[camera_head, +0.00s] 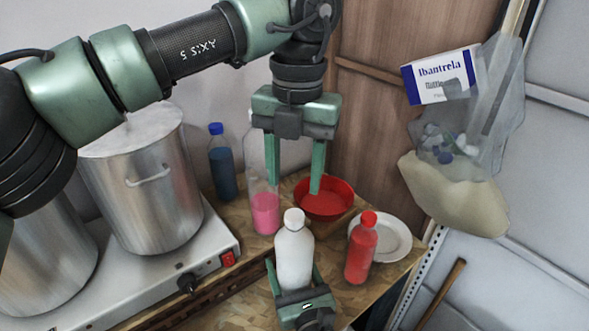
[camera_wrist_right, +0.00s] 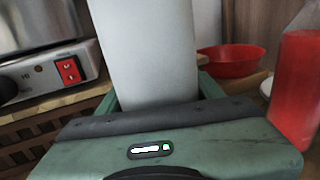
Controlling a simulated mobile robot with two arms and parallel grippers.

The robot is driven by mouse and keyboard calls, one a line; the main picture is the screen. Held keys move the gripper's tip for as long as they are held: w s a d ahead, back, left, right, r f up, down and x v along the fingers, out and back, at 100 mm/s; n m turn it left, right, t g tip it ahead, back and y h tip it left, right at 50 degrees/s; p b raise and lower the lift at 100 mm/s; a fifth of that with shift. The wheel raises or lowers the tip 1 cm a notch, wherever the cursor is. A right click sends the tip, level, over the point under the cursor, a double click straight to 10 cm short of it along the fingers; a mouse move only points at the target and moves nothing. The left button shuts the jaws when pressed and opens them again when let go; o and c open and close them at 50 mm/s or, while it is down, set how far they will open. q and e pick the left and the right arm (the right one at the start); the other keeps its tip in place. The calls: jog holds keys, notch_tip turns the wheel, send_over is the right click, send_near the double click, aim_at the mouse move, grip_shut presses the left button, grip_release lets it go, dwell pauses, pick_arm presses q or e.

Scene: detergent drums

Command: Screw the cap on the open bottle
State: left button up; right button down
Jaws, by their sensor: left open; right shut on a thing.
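A white bottle (camera_head: 294,260) stands upright in front, with a white cap (camera_head: 294,217) on its neck; how tightly it sits cannot be told. My right gripper (camera_head: 298,290) is shut on the bottle's lower part. The right wrist view shows the bottle's plain white body (camera_wrist_right: 148,50) between the fingers; its top is out of that view. My left gripper (camera_head: 294,189) points down, open and empty, its fingertips apart and a little above the cap. A clear bottle with pink liquid (camera_head: 265,213) stands behind; its top is partly hidden by my left gripper.
A red bottle with a red cap (camera_head: 361,248) stands right of the white one, before a white plate (camera_head: 383,238). A red bowl (camera_head: 324,202) and a blue bottle (camera_head: 222,172) are behind. Steel pots (camera_head: 148,190) stand on a hotplate (camera_head: 222,240) at left. A plastic bag (camera_head: 450,185) hangs at right.

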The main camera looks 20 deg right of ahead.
aim_at(294, 215)
pick_arm(q)
jog(key=n, duration=0.6)
jog(key=shift+s+r+n, duration=0.1)
jog(key=shift+r+n, duration=0.1)
jog(key=shift+n, duration=0.1)
jog(key=shift+f, duration=4)
